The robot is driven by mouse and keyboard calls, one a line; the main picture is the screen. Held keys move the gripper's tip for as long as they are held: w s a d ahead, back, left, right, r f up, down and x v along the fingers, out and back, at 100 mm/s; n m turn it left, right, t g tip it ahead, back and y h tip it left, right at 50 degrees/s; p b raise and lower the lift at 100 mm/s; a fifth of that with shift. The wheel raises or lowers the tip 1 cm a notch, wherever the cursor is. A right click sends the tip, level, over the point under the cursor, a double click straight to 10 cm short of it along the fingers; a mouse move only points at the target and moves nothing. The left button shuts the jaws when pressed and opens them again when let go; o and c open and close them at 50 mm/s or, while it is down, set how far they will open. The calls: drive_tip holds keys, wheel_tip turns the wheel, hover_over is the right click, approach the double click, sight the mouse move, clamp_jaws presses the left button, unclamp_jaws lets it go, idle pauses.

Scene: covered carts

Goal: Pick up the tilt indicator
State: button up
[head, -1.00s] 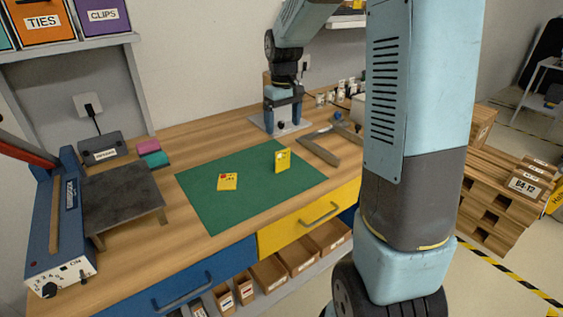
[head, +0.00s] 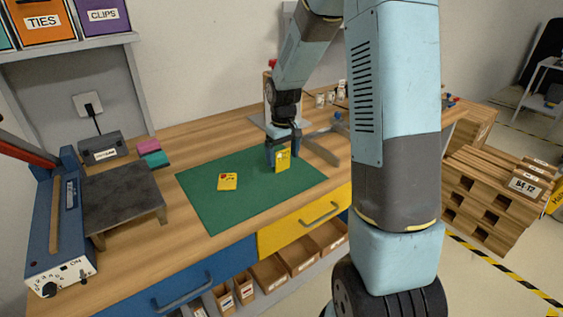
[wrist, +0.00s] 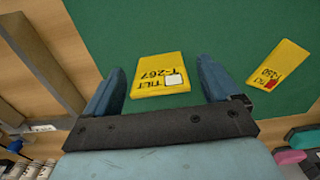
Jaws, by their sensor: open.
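Two yellow tilt indicators are on the green mat (head: 215,215). The other tilt indicator (head: 228,181) lies flat to the left on the mat; in the wrist view this one (wrist: 277,64) reads "TILT" with a red window.
A metal bracket (head: 322,148) lies right of the mat. A grey plate stand (head: 122,195) and a blue sealer (head: 62,225) stand left. Pink and teal blocks (head: 150,152) sit behind the mat. The mat's left half is mostly free.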

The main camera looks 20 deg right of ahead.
drive_tip(key=shift+f, duration=1.05)
drive_tip(key=shift+c, duration=0.4)
drive_tip(key=c, duration=1.1)
drive_tip(key=shift+r, duration=0.1)
drive_tip(key=shift+r, duration=0.25)
wheel_tip(320, 180, up, 2)
drive_tip(key=shift+r, duration=0.15)
drive_tip(key=s+r, duration=0.3)
drive_tip(key=s, duration=0.1)
drive_tip(key=s+r, duration=0.3)
drive_tip(key=s, duration=0.2)
drive_tip(key=s+d+r, duration=0.1)
drive_tip(key=s+r, duration=0.3)
drive_tip(key=s, duration=0.1)
